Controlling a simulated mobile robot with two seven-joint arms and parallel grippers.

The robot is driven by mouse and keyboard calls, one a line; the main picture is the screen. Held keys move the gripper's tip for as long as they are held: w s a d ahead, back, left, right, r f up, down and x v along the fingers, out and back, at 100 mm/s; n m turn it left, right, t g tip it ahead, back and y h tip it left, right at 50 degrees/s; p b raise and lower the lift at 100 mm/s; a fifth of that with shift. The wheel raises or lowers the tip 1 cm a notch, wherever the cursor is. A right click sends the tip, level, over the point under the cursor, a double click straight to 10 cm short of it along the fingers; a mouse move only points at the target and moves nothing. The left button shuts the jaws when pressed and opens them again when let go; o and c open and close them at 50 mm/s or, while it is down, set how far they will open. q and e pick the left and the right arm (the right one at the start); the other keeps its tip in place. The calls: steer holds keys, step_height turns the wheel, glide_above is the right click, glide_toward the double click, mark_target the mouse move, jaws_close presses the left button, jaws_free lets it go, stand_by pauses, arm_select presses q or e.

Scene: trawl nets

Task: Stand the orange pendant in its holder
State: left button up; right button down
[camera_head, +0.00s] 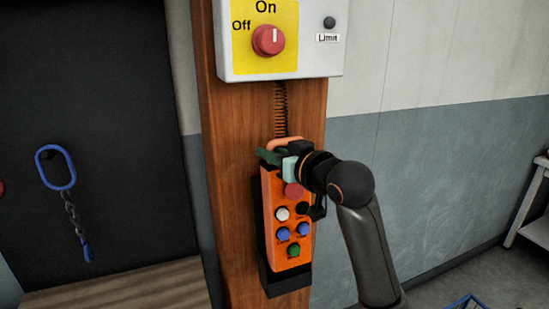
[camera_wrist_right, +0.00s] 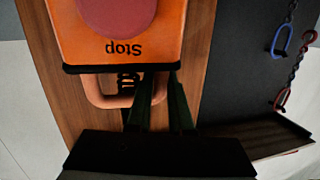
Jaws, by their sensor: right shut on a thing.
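The orange pendant (camera_head: 270,222) stands nearly upright against the wooden post, its red, white, blue and green buttons facing me. Its lower end is at the black holder (camera_head: 284,283), which shows below and beside it; I cannot tell how deep it sits. My right gripper (camera_head: 274,157) is at the pendant's top, shut on its orange loop. In the right wrist view the dark fingers (camera_wrist_right: 162,100) reach the loop (camera_wrist_right: 101,94) just under the pendant's "Stop" end (camera_wrist_right: 160,45). My left gripper is not in view.
A switch box (camera_head: 315,60) with a red knob hangs above, with a coiled cable (camera_head: 281,105) below it. A blue ring with chain (camera_head: 55,167) hangs on the dark panel at left. A white shelf (camera_head: 532,228) stands at far right.

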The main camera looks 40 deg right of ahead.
steer(key=shift+w+d+f+b, duration=0.1)
steer(key=shift+w+d+b, duration=0.1)
steer(key=shift+w, duration=0.5)
steer(key=shift+w+d+b, duration=0.15)
steer(key=shift+w+b, duration=0.05)
steer(key=shift+w, duration=0.45)
steer(key=shift+w+f, duration=0.15)
steer(key=shift+f, duration=0.05)
steer(key=shift+s+f+b, duration=0.2)
steer(key=shift+f+b, duration=0.75)
steer(key=shift+f, duration=0.4)
steer(key=shift+s+f+b, duration=0.15)
steer(key=shift+f+b, duration=0.75)
steer(key=shift+f, duration=0.45)
